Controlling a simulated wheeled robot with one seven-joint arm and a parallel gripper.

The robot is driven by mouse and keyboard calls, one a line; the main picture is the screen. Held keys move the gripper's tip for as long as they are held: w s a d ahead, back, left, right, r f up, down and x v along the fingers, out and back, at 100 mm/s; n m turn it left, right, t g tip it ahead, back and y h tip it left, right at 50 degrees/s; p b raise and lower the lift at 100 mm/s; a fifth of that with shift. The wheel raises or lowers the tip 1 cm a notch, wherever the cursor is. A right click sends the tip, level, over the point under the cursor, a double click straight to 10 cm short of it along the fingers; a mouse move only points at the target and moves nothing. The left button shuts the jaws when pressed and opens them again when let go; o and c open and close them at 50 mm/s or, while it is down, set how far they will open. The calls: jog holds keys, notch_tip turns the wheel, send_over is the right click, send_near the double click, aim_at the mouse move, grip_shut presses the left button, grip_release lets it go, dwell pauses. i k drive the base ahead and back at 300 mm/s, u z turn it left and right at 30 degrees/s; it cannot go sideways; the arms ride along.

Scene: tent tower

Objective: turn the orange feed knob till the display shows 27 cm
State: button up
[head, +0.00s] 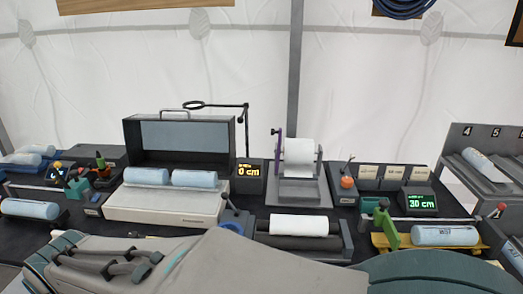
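An orange knob (347,182) sits on a dark box right of the white paper roll (298,156), a thin lever rising behind it. An amber display (248,171) left of the roll reads 0 cm. A green display (422,203) to the right reads 30 cm. Which display belongs to the knob cannot be told from this view. My gripper (108,262) appears at the lower left, seen partly behind my arm, well left of the knob and apart from it. Its finger opening is not clear.
A second white roll (299,225) lies on dark rollers in front. Pale blue rolls (194,179) rest on a light machine with a raised lid. A numbered rack (482,141) is far right.

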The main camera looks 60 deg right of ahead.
aim_at(346, 182)
jog(key=z, duration=2.3)
jog(key=i, duration=0.45)
jog(key=k, duration=0.45)
jog(key=u, duration=1.95)
jog(key=k, duration=1)
jog(key=z, duration=1.8)
jog(key=i, duration=0.15)
jog(key=z, duration=0.15)
